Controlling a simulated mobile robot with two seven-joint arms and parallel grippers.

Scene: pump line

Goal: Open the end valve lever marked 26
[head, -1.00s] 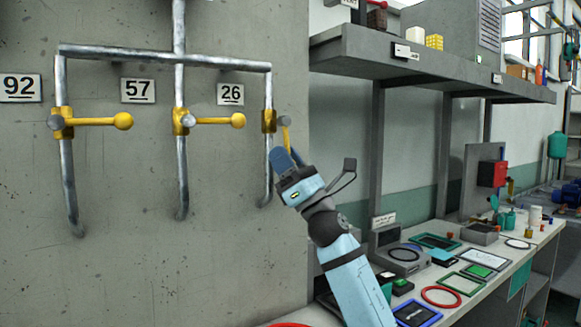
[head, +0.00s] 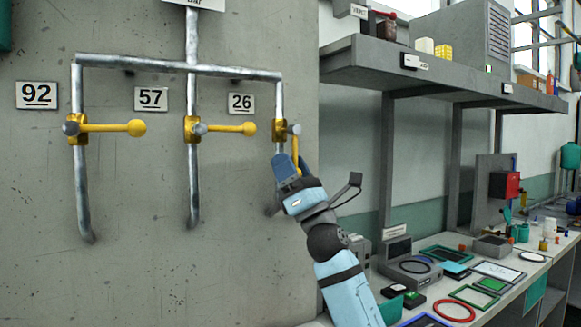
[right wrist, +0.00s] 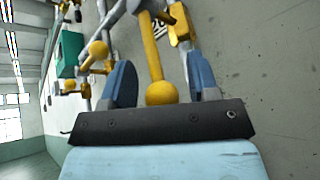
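The number plate 26 (head: 241,104) is on the wall at the left of the right-hand pipe. Beside it, the yellow valve body (head: 279,131) carries a yellow lever (head: 295,150) that hangs down, roughly along the pipe. My right gripper (head: 291,166) is at the lever's lower end, which it partly hides in the head view. In the right wrist view, the lever (right wrist: 152,50) and its ball end (right wrist: 161,93) are between the two blue fingers of my right gripper (right wrist: 161,85). Gaps show on both sides of the ball. My left gripper is in neither view.
The levers by plates 57 (head: 232,128) and 92 (head: 112,128) point sideways to the right, across their pipes. A grey shelf (head: 440,75) and a workbench with frames, boxes and a red ring (head: 454,311) stand at the right. The wall below the pipes is clear.

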